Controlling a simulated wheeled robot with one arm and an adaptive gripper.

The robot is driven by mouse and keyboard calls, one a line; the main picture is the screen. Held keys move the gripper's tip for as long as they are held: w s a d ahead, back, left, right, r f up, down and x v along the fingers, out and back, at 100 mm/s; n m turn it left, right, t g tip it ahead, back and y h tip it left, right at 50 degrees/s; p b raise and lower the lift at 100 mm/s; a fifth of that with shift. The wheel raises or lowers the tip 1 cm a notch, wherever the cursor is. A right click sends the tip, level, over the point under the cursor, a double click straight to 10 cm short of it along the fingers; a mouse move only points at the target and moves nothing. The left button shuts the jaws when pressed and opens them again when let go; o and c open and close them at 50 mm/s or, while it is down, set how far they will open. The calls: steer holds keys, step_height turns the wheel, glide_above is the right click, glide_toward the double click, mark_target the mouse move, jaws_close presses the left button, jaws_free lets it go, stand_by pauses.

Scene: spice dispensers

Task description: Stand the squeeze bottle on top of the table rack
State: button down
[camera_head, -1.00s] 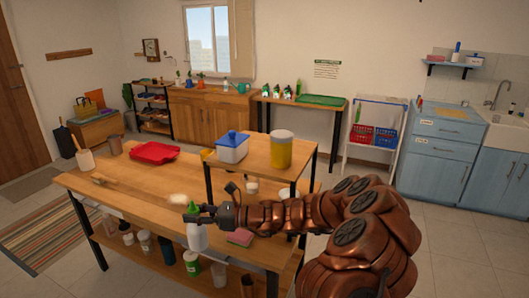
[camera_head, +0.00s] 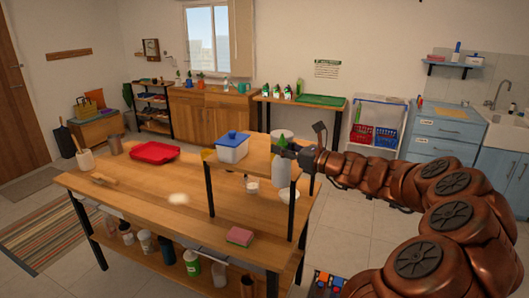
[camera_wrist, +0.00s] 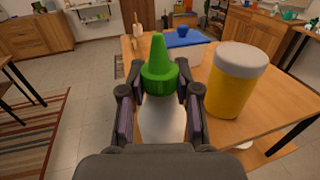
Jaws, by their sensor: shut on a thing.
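The squeeze bottle (camera_head: 282,174) is white with a green cone nozzle. My gripper (camera_head: 284,152) is shut on it near its neck and holds it upright. In the head view the bottle appears in front of the right part of the table rack (camera_head: 258,159), its base lower in the picture than the rack top. The wrist view shows the bottle (camera_wrist: 162,118) between the two fingers of my gripper (camera_wrist: 160,92). Whether the bottle touches the rack cannot be told.
A white box with a blue lid (camera_head: 232,152) stands on the rack's left. A yellow jar with a pale lid (camera_wrist: 238,82) is right of the bottle in the wrist view; the bottle mostly hides it in the head view. A sponge (camera_head: 240,236) lies at the table's front.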

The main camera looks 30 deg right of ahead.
steer(key=s+d+r+m+t+h, duration=0.1)
steer(key=d+r+m+h, duration=0.3)
steer(key=d, duration=1.2)
step_height(320, 180, up, 5)
steer(key=h, duration=0.2)
steer(key=shift+s+d+f+h, duration=0.15)
steer(key=shift+s+d+h, duration=0.15)
steer(key=shift+s, duration=0.05)
